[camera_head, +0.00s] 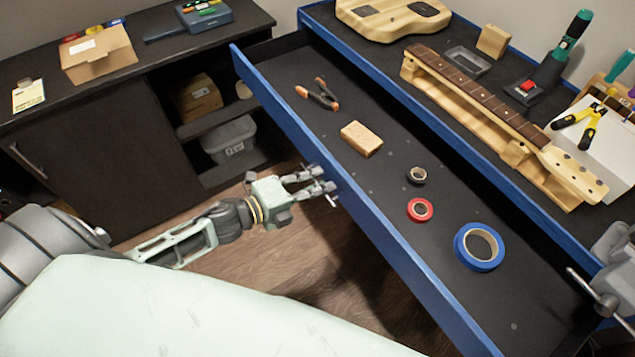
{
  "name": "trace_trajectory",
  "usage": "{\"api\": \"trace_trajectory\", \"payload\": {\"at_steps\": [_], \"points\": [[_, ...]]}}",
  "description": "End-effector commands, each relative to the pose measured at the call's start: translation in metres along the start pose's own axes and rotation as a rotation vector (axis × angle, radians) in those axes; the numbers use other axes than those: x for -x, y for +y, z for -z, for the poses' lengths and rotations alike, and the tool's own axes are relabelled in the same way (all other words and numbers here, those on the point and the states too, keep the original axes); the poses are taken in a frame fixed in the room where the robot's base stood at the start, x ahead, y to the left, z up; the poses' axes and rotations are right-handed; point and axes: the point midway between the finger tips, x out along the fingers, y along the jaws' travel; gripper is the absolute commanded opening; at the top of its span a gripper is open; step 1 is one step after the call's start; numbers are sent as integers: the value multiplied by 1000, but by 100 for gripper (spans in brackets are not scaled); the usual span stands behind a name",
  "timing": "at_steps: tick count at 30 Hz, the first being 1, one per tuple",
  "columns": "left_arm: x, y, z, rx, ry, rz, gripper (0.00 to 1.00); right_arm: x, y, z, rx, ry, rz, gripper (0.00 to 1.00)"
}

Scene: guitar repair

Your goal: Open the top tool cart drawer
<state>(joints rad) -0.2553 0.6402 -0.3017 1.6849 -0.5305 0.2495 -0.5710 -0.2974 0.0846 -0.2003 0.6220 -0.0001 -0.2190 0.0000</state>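The top tool cart drawer (385,236) is blue-fronted with a dark inside. It stands pulled well out from the blue-edged cart (450,100), so its inside shows. My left gripper (326,179) is at the outer side of the drawer front, near its middle. Its two fingers point at the front and look apart, with nothing seen held between them. A small light metal piece shows by the fingertips; I cannot tell whether the fingers touch it or the drawer.
The drawer holds pliers (318,93), a wooden block (361,138), and black (416,175), red (420,209) and blue (479,247) tape rolls. A guitar neck (490,95) lies on the cart top. A dark cabinet (85,155) stands at left.

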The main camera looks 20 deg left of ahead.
Motion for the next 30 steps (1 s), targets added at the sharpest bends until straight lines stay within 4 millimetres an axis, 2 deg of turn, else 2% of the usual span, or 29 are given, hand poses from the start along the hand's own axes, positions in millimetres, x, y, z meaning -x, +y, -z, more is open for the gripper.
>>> {"api": "trace_trajectory", "payload": {"at_steps": [1,5,17,20,30], "points": [[0,0,0,0,0,0,18,0,0,0,0,1,0,84],[0,0,0,0,0,0,28,0,0,0,-1,1,0,84],[6,0,0,1,0,0,28,0,-6,-3,-3,-6,7,84],[17,1,1,2,1,-1,28,0,-5,-3,-3,-5,6,84],[78,2,1,2,1,-4,28,0,-4,-3,-2,-5,5,84]]}}
